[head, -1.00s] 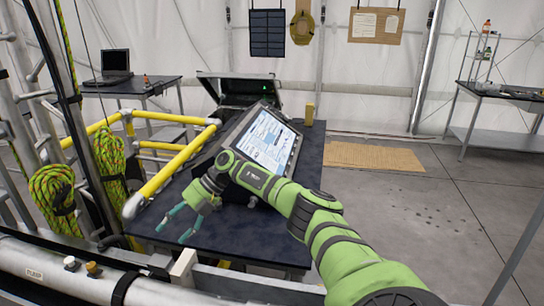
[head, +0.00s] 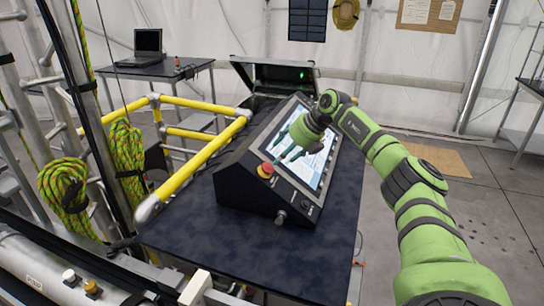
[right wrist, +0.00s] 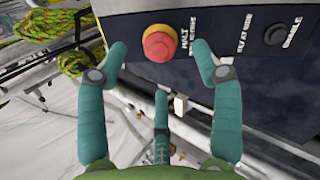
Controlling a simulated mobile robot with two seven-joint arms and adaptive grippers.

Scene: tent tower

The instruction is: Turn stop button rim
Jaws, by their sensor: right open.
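The red stop button (head: 266,170) with its yellow collar sits at the left end of the sloped face of the black console (head: 245,188). In the right wrist view the stop button (right wrist: 160,42) is round and seen close, between and beyond my fingertips. My right gripper (head: 285,153) is above the console, just up and right of the button in the head view. Its teal fingers are spread, open and empty in the right wrist view (right wrist: 160,62). No finger visibly touches the button. My left gripper is not in view.
The console's lit screen (head: 310,150) lies behind my fingers. A dark knob (right wrist: 275,35) is right of the button in the wrist view. Yellow rails (head: 195,165) run left of the console. The dark table (head: 200,235) is clear in front.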

